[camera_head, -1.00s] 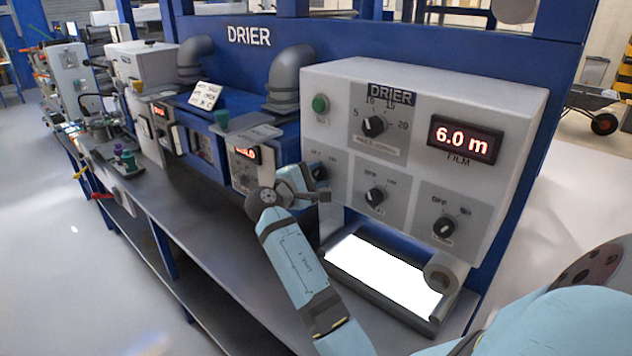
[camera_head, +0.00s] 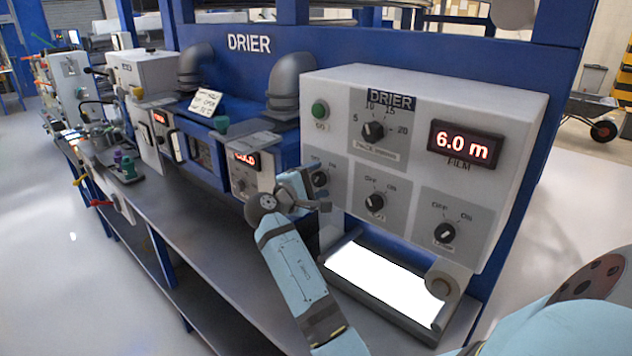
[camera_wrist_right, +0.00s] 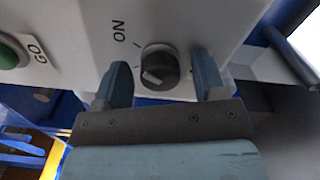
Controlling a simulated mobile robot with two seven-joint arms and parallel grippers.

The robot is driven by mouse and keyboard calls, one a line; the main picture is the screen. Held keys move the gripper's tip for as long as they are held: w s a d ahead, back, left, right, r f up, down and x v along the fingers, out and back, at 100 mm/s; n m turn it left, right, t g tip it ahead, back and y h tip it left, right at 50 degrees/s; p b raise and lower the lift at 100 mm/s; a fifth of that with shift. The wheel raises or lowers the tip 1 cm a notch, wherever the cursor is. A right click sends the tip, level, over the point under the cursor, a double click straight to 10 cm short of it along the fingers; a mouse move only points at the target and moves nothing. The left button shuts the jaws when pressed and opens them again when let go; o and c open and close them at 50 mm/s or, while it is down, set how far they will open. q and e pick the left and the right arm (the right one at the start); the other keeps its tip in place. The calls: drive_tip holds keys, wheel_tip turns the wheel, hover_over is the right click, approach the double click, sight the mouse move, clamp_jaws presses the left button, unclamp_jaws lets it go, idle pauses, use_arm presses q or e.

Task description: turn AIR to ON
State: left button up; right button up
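The drier's grey panel (camera_head: 520,120) has three lower dark knobs: a left one (camera_head: 320,178), a middle one (camera_head: 375,202) and a right one (camera_head: 445,233). Their name labels are too small to read. My right gripper (camera_head: 308,188) is at the left knob, partly covering its plate. In the right wrist view, this knob (camera_wrist_right: 158,70) sits between the two open fingers of my right gripper (camera_wrist_right: 160,77), with gaps on both sides. An ON mark shows above left of it; its white pointer line is turned away from ON, toward the left finger. My left gripper is out of view.
A green GO button (camera_head: 320,110) is above the left knob, with a dial (camera_head: 374,131) and a 6.0 m display (camera_head: 465,146) to its right. A bright lit tray (camera_head: 385,285) lies below the panel. Blue drier housing (camera_head: 282,150) stands close left of my gripper.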

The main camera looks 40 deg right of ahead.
drive_tip(key=s+a+b, duration=0.1)
drive_tip(key=a+b, duration=0.1)
drive_tip(key=a, duration=1.1)
drive_tip(key=shift+a, duration=0.4)
drive_tip(key=shift+s, duration=0.1)
